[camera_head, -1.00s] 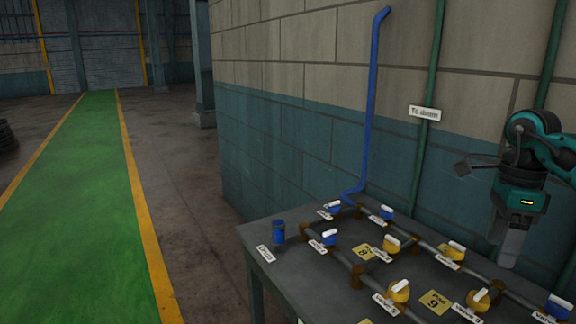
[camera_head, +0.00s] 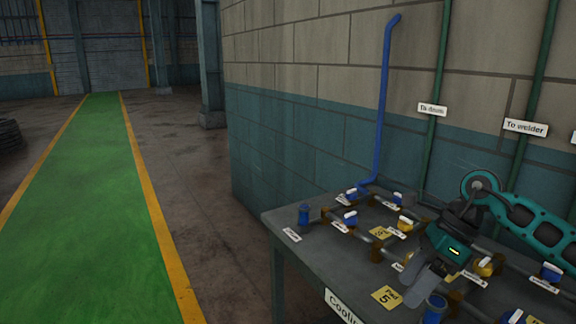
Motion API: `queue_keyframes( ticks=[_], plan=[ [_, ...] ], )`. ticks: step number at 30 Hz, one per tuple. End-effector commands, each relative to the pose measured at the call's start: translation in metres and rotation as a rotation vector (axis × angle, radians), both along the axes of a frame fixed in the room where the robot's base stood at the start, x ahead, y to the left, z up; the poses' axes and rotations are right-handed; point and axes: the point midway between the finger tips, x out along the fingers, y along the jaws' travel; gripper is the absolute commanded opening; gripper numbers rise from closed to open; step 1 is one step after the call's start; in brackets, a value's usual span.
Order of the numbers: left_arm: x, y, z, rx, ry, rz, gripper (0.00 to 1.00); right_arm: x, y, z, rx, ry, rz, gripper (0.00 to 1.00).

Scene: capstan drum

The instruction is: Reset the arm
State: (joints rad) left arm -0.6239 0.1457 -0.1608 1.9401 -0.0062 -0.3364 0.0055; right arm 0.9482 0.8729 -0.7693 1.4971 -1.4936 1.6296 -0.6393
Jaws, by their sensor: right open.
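My right arm comes in from the right edge, with a teal link and a dark wrist. My right gripper (camera_head: 425,285) hangs over the front right part of the grey table (camera_head: 296,254), its grey fingers pointing down and left. It is open, and I see nothing held between its fingers. It hides part of the pipework and some valves behind it. I cannot tell how far its fingertips are above the table top. My left gripper is not in view.
Pipes with blue valves (camera_head: 351,219) and yellow valves (camera_head: 405,223) cover the table. A blue cylinder (camera_head: 304,214) stands at its left corner, another (camera_head: 435,308) near the gripper. A blue pipe (camera_head: 384,110) climbs the wall. The green walkway (camera_head: 100,210) at left is clear.

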Motion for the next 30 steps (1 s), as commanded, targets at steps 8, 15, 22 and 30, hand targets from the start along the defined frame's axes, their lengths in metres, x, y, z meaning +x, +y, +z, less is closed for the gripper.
queue_keyframes(
  ticks=[8, 15, 22, 30],
  plan=[
    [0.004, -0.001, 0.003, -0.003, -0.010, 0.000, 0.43, -0.033, 0.157, -0.019, 0.742, 0.245, -0.259, 0.69],
    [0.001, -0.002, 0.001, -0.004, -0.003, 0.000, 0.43, -0.033, 0.188, -0.013, 1.307, 0.657, -0.774, 0.69],
    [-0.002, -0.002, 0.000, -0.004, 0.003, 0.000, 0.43, -0.035, 0.144, -0.077, 1.663, 1.153, -1.468, 0.69],
    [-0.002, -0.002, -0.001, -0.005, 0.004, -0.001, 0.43, -0.118, 0.090, -0.207, -1.499, -1.451, 2.016, 0.69]
  ],
)
